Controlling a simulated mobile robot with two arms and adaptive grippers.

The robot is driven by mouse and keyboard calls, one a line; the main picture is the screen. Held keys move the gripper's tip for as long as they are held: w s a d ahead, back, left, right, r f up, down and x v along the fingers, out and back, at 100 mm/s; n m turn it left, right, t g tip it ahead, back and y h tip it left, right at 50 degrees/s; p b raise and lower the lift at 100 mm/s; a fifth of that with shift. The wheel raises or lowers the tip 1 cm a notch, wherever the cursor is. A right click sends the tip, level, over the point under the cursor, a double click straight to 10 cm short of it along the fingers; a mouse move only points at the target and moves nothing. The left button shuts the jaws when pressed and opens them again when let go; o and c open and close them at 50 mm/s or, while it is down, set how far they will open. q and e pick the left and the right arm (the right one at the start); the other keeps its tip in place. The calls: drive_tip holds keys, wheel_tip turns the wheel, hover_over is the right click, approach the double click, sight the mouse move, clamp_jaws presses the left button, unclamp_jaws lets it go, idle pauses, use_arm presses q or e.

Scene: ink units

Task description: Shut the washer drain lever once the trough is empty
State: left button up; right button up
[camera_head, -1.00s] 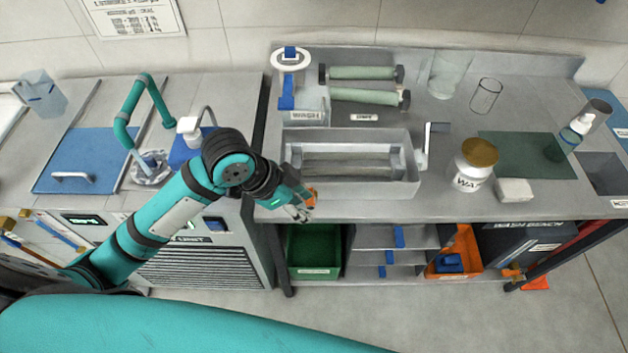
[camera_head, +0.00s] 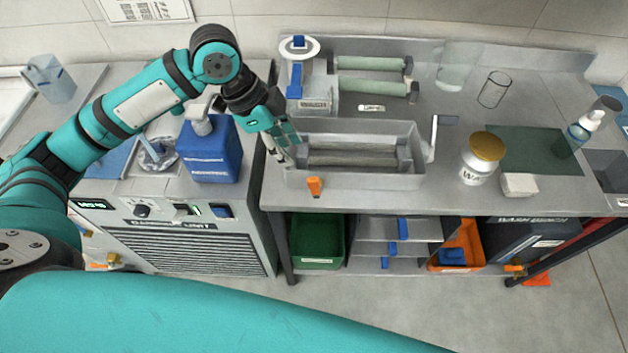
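The washer trough (camera_head: 403,182) is a grey metal box on the bench with a grey roller lying inside. I cannot make out any liquid in it. A small orange lever (camera_head: 314,186) sticks out at the trough's front left and looks like the drain lever. My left gripper (camera_head: 281,152) is beside the trough's left end, up and to the left of the orange lever and apart from it. Its fingers are small and seen at an angle, so their opening is unclear. My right gripper is not in view.
A crank handle (camera_head: 440,135) stands at the trough's right end. A white jar with a gold lid (camera_head: 482,158) and a white block (camera_head: 519,185) are further right. Two green rollers (camera_head: 372,75) lie behind. A blue container (camera_head: 208,150) stands left of my gripper.

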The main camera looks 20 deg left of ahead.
sight(311, 180)
use_arm(q)
drive_tip(key=p+x, duration=0.1)
drive_tip(key=x, duration=1.3)
drive_tip(key=shift+w+d+p, duration=0.1)
drive_tip(key=shift+p, duration=0.25)
clamp_jaws()
